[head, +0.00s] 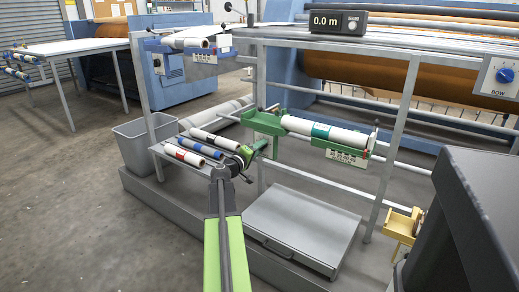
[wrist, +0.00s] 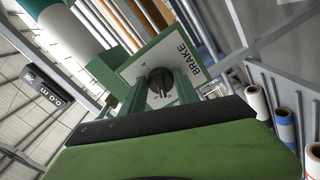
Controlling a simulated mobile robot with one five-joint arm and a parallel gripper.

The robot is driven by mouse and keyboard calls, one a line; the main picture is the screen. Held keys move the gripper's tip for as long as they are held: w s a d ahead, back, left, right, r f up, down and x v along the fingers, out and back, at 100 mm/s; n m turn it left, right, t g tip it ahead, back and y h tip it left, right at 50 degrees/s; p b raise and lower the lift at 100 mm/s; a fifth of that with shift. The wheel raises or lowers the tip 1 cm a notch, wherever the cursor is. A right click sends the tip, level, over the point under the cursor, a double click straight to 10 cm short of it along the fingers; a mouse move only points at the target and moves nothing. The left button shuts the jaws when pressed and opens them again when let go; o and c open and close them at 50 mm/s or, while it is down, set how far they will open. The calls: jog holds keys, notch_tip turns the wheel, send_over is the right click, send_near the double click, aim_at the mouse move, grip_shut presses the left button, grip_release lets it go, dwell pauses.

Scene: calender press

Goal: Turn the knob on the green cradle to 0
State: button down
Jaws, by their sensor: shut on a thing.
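The green cradle (head: 265,122) holds a white roll with a green band (head: 320,131) on the frame ahead. In the wrist view a black knob (wrist: 160,80) sits on a pale plate marked BRAKE (wrist: 190,57) on the cradle's green body (wrist: 103,68). My gripper (wrist: 161,90) has its two green fingers on either side of the knob and is shut on it. In the head view my gripper (head: 245,160) is at the cradle's left end and the knob is hidden there.
Several wrapped rolls (head: 190,150) lie on a shelf left of my gripper. A grey platform (head: 300,228) lies below the cradle. Metal posts (head: 396,140) stand close by. A meter (head: 338,22) reads 0.0 m.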

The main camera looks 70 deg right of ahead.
jog(key=shift+n, duration=1.2)
jog(key=shift+w+a, duration=0.1)
jog(key=c, duration=0.9)
grip_release()
jog(key=shift+c, duration=0.2)
jog(key=v, duration=1.7)
jog(key=shift+a, duration=0.2)
